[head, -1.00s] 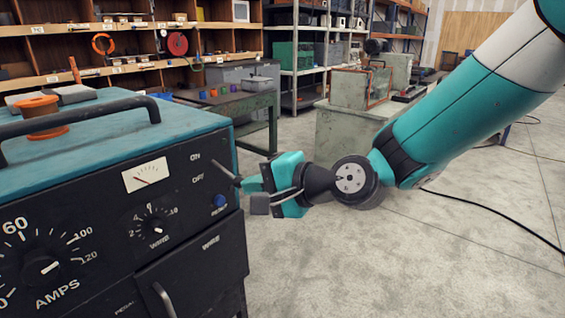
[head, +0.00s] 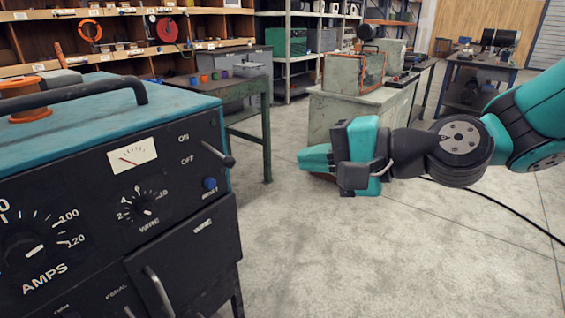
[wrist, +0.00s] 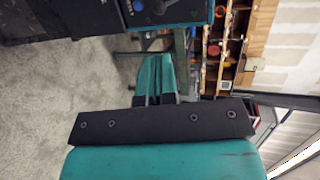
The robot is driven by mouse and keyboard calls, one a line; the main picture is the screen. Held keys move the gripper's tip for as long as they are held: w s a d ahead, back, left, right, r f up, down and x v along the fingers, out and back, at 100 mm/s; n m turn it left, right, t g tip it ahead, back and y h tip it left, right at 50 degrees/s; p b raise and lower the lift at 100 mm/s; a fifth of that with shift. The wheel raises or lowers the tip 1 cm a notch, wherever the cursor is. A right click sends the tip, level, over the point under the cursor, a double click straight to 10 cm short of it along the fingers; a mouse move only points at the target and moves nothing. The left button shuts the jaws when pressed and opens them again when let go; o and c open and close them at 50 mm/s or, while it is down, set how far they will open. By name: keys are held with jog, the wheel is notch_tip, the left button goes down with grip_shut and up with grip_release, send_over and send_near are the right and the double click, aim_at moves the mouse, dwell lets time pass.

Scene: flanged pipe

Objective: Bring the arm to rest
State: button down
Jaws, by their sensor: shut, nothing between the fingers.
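My gripper (head: 312,158) is in the middle of the head view, its teal fingers pointing left. It is shut and empty, held in the air over the floor. A gap of floor shows between it and the welding machine (head: 170,180) at the left. The machine's switch lever (head: 218,154) sticks out beside the ON and OFF marks, apart from my fingers. In the wrist view my teal fingers (wrist: 155,78) lie together, and part of the machine (wrist: 95,15) shows at the top.
A green workbench (head: 240,105) with small coloured cups stands behind the machine. A grey-green cabinet (head: 360,115) stands behind my gripper. A black cable (head: 500,210) runs over the floor at right. The concrete floor (head: 350,260) in front is clear.

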jog(key=shift+s+d+r, duration=0.2)
jog(key=shift+s+d, duration=0.1)
jog(key=shift+d, duration=0.3)
